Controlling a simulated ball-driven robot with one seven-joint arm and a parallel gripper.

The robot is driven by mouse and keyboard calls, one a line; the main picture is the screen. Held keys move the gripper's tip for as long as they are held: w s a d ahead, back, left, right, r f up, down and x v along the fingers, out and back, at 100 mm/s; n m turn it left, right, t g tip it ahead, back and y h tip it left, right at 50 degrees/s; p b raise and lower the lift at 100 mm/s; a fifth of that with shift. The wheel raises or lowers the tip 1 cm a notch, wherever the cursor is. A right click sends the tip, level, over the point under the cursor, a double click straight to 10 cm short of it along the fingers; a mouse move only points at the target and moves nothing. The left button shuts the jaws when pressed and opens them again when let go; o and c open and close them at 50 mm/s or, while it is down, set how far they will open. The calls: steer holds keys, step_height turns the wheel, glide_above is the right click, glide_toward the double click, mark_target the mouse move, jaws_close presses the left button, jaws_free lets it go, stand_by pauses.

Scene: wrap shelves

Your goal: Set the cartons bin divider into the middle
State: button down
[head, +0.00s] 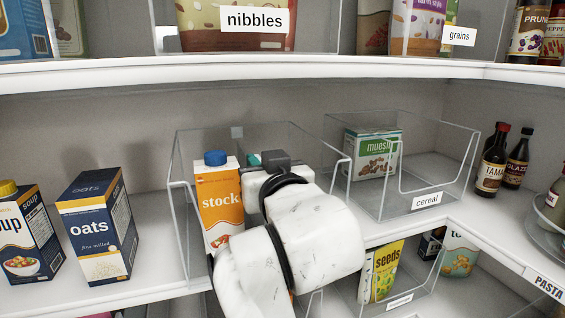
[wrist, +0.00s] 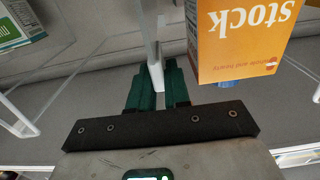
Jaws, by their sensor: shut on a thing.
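The cartons bin (head: 180,170) is a clear open-front bin on the middle shelf, partly hidden behind my arm. An orange and white stock carton (head: 217,205) with a blue cap stands upright in its left part; it also shows, upside down, in the wrist view (wrist: 235,40). My gripper (head: 262,160) is at this bin, right of the carton. In the wrist view its green fingers (wrist: 157,82) are shut on the edge of a clear, pale-edged panel, the divider (wrist: 152,45). The carton is beside the divider. The divider's lower end and its seating are hidden.
The cereal bin (head: 440,185) with a muesli box (head: 373,154) stands close on the right. An oats box (head: 97,225) and a soup carton (head: 25,235) stand on the shelf at left. Sauce bottles (head: 492,165) stand at far right. The upper shelf edge (head: 250,70) runs above.

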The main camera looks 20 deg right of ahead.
steer(key=c, duration=1.2)
jaws_free()
steer(key=shift+o, duration=0.2)
steer(key=s+b, duration=0.2)
steer(key=s, duration=0.8)
steer(key=shift+s, duration=0.4)
steer(key=shift+f, duration=0.1)
